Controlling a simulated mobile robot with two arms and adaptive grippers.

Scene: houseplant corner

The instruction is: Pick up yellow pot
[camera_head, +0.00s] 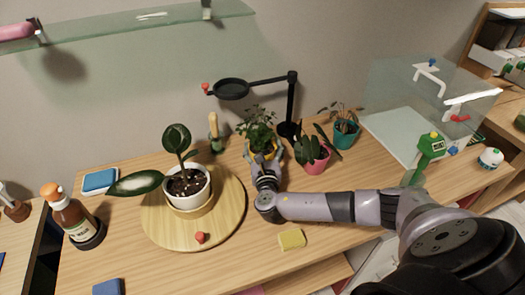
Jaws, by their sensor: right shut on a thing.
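The yellow pot (268,153) holds a leafy green plant (257,128) and stands upright near the back middle of the table. My right gripper (265,163) reaches it from the front and is shut on it, with the fingers around the pot's sides. The gripper hides much of the pot's lower part, so I cannot tell whether it touches the table. My left gripper is not in view.
A white pot (190,190) stands on a round wooden board (232,215) to the left. A pink pot (313,165) and a teal pot (345,137) stand close on the right. A black lamp stand (291,105) rises behind. A yellow sponge (292,239) lies in front.

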